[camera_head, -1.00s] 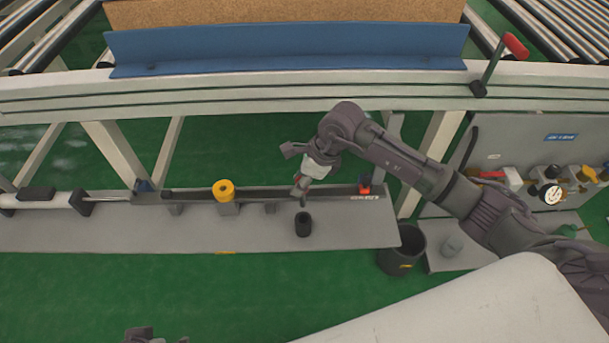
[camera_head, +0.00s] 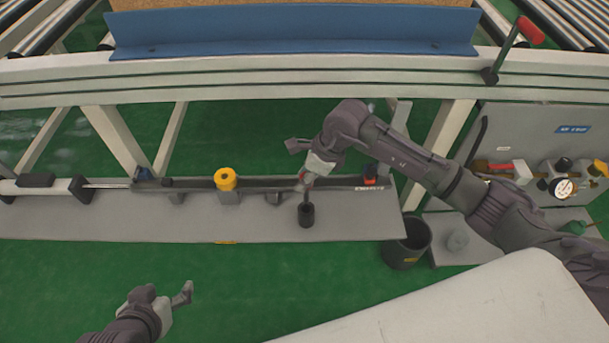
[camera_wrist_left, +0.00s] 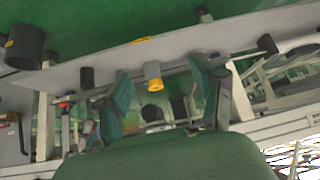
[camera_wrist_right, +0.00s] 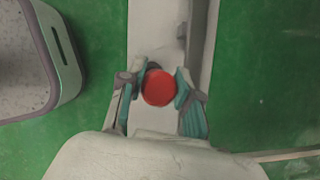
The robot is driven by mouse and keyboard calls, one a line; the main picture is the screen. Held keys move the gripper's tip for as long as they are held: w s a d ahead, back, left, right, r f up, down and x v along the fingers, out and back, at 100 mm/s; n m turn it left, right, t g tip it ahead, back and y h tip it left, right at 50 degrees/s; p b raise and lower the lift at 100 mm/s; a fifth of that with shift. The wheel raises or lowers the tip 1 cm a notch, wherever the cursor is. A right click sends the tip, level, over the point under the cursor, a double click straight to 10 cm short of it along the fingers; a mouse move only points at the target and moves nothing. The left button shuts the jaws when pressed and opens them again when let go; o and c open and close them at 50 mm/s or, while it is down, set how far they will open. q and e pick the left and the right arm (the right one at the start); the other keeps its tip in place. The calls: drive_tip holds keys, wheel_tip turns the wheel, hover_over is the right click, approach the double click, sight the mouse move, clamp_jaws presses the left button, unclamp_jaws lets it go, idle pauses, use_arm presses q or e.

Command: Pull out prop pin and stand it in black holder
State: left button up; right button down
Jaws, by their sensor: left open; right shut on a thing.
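My right gripper (camera_head: 305,183) is shut on the prop pin; its round red head (camera_wrist_right: 158,88) shows between the fingers in the right wrist view. The pin points down at the black holder (camera_head: 306,216), a short cylinder on the grey shelf. The pin's lower end meets the holder's top in the head view; I cannot tell how deep it sits. The holder also shows in the left wrist view (camera_wrist_left: 87,77). My left gripper (camera_head: 168,298) is open and empty, over the green floor in front of the shelf.
A black bin (camera_head: 406,246) stands right of the shelf, near a panel with gauge and valves (camera_head: 562,188). A blue angled plate (camera_head: 290,34) lies above on the frame.

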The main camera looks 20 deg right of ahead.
drive_tip(key=shift+f+b, duration=0.65)
drive_tip(key=shift+f, duration=0.2)
use_arm(q)
drive_tip(key=w+d+r+t+h, duration=0.1)
drive_tip(key=w+d+r+t, duration=0.1)
drive_tip(key=w+r+t, duration=0.3)
drive_tip(key=shift+w+d+r+h, duration=0.25)
drive_tip(key=shift+w+r+h, duration=0.1)
drive_tip(key=shift+w, duration=0.3)
use_arm(e)
drive_tip(key=shift+f, duration=0.35)
use_arm(q)
drive_tip(key=shift+w+d+r+b, duration=0.1)
drive_tip(key=shift+w+r+b, duration=0.1)
drive_tip(key=shift+r+b, duration=0.1)
idle(0.5)
drive_tip(key=shift+w+r+t, duration=0.1)
drive_tip(key=shift+t, duration=0.2)
use_arm(e)
drive_tip(key=shift+f, duration=0.1)
use_arm(q)
drive_tip(key=shift+w+d+r+t, duration=0.15)
drive_tip(key=shift+w+r+t, duration=0.15)
drive_tip(key=shift+r, duration=0.2)
use_arm(e)
drive_tip(key=shift+f, duration=0.15)
